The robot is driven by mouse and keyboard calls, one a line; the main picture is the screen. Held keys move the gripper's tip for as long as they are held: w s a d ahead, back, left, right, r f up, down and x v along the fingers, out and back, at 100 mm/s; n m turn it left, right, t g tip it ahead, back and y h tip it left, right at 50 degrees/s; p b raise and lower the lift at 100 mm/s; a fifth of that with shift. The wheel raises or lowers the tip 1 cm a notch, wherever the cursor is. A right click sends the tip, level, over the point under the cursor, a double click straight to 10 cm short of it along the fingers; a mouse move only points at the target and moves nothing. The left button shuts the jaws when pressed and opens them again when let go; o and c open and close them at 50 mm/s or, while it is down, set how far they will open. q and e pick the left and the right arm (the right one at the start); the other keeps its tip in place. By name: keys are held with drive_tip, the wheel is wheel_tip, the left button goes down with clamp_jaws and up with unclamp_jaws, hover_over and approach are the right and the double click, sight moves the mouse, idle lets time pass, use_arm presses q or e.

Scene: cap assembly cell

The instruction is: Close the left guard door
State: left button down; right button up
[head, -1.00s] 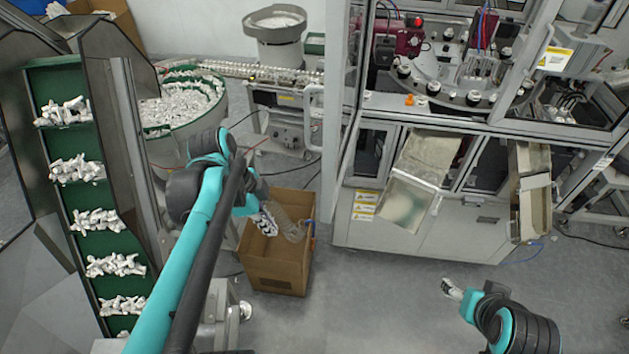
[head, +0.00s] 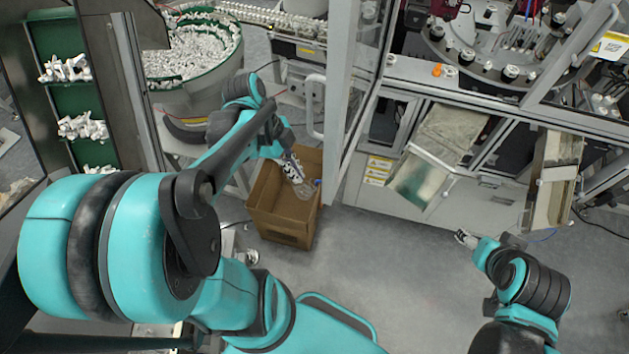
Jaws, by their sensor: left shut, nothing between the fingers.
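The left guard door (head: 347,100) of the cell stands open, swung out toward me and seen nearly edge-on. Its pale bar handle (head: 314,106) is on the door's left side. My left gripper (head: 293,168) is shut and empty, below and slightly left of the handle in the picture, apart from it and above the cardboard box. My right gripper (head: 466,238) is over the floor in front of the cell, far from the door. Its fingers are too small to tell whether they are open.
An open cardboard box (head: 282,222) stands on the floor below my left gripper. A round bin of white parts (head: 195,45) and a green conveyor (head: 75,102) are at the left. Tilted chutes (head: 440,150) stick out of the cell front.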

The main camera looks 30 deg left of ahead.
use_arm(q)
drive_tip(key=d, duration=0.1)
drive_tip(key=d+f, duration=0.1)
drive_tip(key=d, duration=0.1)
drive_tip(key=d+f, duration=0.1)
drive_tip(key=d, duration=0.1)
drive_tip(key=shift+w+f+p, duration=0.15)
drive_tip(key=shift+w+p, duration=0.05)
drive_tip(key=shift+p, duration=0.2)
drive_tip(key=shift+s, duration=0.1)
